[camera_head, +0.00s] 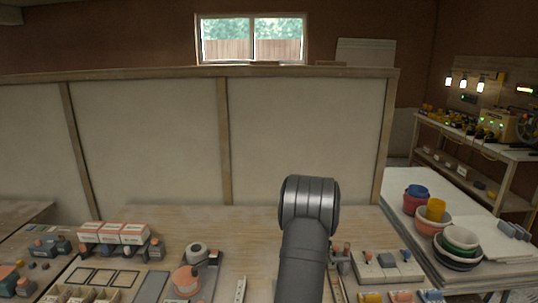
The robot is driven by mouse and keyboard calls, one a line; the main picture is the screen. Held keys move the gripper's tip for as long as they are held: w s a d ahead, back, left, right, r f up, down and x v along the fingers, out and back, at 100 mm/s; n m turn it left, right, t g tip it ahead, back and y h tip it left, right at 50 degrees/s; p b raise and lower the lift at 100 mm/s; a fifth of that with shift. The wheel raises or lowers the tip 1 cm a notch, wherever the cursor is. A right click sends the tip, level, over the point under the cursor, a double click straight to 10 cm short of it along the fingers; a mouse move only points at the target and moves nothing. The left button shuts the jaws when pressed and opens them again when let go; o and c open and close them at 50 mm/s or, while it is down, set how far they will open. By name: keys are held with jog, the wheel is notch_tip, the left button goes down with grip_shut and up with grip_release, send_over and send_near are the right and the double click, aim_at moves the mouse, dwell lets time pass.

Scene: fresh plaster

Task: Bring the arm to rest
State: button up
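My dark grey arm (302,255) rises from the bottom edge, right of the middle. Its upper end is a thick rounded joint (310,203) in front of the plaster panel. The fingers of my gripper do not show, so I cannot tell what they hold or touch. The arm hides part of the wooden workbench (240,225) behind it.
A framed plaster wall (150,140) stands behind the bench. Left are white-and-red boxes (113,233) and an orange-topped round item (186,281). Right of the arm is a block with knobs (387,267). A side table (405,183) holds bowls (460,239) and an orange cup (435,210).

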jog(key=s, duration=0.3)
jog(key=shift+s+r, duration=0.1)
jog(key=shift+s, duration=0.2)
jog(key=shift+w, duration=1.5)
